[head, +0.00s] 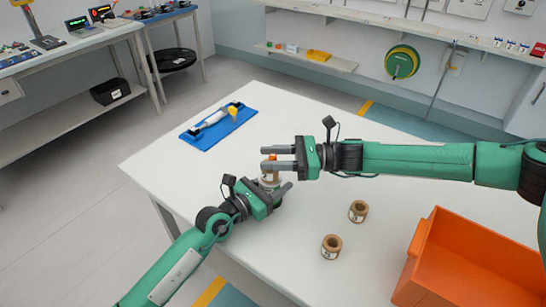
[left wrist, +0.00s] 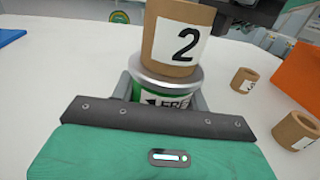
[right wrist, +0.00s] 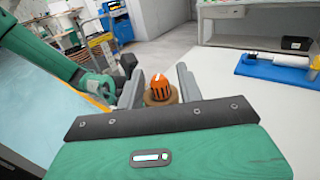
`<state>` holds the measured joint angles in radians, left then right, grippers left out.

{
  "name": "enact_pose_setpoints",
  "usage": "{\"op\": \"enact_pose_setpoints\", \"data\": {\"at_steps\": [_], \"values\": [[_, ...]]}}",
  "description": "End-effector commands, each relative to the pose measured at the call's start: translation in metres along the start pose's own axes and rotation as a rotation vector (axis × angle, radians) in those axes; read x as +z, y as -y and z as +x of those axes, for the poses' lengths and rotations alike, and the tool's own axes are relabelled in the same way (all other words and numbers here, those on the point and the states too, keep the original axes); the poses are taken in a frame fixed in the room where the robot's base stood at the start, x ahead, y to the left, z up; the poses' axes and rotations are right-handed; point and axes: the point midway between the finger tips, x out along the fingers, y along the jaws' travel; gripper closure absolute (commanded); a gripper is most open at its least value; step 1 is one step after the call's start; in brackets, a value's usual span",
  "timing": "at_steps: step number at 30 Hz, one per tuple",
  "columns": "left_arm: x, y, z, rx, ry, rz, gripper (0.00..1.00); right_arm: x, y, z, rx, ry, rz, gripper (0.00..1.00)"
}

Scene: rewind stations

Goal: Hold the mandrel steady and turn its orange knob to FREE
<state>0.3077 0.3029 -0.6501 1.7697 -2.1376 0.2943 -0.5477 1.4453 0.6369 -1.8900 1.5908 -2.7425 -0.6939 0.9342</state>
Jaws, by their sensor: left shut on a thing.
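The mandrel stands on the white table. In the left wrist view its green base (left wrist: 165,96) carries a partly hidden label with an arrow, under a metal flange. A brown core marked 2 (left wrist: 180,40) sits on it, and also shows in the head view (head: 270,174). My left gripper (head: 271,186) is shut on the green base. The orange knob (right wrist: 161,88) tops the mandrel above the core. My right gripper (head: 266,158) is open, with its fingers on either side of the knob and gaps visible in the right wrist view (right wrist: 158,84). The knob's markings are unreadable.
Two loose brown cores (head: 358,211) (head: 331,247) stand on the table (head: 300,120). An orange bin (head: 430,245) is at the right. A blue tray (head: 205,141) with a white-and-black roller and yellow part lies at the far left. The table's far middle is clear.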

Motion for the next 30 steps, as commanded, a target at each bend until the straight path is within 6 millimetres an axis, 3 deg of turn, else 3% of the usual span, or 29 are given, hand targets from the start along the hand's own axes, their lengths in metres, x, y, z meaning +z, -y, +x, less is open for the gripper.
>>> {"op": "enact_pose_setpoints", "data": {"at_steps": [1,6,14,30], "values": [[0.0002,0.0000,0.0000,0.000,0.000,0.000,0.84,0.0000,0.0000,-0.0002,0.000,0.000,0.000,0.71],[0.0002,0.0000,0.0000,0.000,0.000,0.000,0.84,-0.0001,0.0001,-0.0003,0.000,0.000,0.000,1.00],[0.0002,0.0002,0.0000,0.000,0.000,0.000,0.84,-0.0004,-0.0003,-0.0002,-0.050,0.005,0.001,1.00],[0.0001,0.0018,0.0003,-0.003,0.000,0.000,0.84,0.0007,-0.0010,0.0023,-0.362,0.011,0.002,1.00]]}}
